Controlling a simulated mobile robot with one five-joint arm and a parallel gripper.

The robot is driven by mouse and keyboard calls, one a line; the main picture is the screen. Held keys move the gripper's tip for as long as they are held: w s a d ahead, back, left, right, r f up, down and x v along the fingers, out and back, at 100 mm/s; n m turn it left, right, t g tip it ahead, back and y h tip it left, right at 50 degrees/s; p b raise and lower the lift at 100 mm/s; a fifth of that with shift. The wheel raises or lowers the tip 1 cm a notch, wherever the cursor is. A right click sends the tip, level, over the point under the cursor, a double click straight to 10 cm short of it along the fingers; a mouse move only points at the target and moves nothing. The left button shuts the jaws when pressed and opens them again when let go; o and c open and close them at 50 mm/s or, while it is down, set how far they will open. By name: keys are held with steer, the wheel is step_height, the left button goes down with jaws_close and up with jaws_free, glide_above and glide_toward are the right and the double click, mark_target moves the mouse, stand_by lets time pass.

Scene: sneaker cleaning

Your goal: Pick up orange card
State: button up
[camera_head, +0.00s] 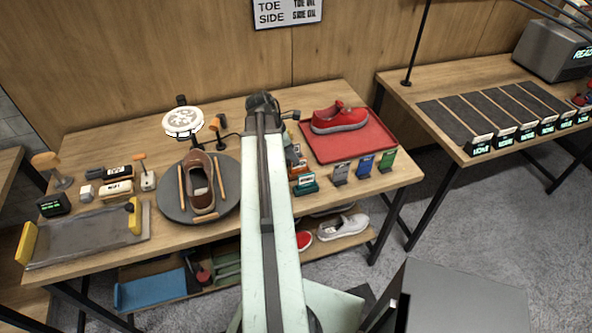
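A small orange card (298,168) seems to stand among several small stands just right of my arm, on the middle table. It is partly hidden and too small to make out clearly. A teal stand (305,185) is in front of it. My pale arm reaches up the middle of the view, over the table. My gripper (263,102) is at its dark far end, towards the table's back edge, beyond the card. Its fingers cannot be made out, and no held thing shows.
A red tray (381,143) with a red sneaker (339,118) lies to the right. Grey, blue (365,165) and green (387,160) cards stand before it. A brown shoe (200,181) sits on a round turntable (170,205) left of my arm. Bare wood (400,178) shows at the right front.

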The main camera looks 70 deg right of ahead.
mark_target(299, 167)
steer(key=b+x, duration=0.2)
steer(key=x, duration=0.1)
steer(key=b+x, duration=0.2)
steer(key=x, duration=0.1)
steer(key=shift+s+a+b, duration=0.15)
steer(key=shift+s+b, duration=0.1)
steer(key=shift+b, duration=0.15)
steer(key=shift+r, duration=0.2)
jaws_close()
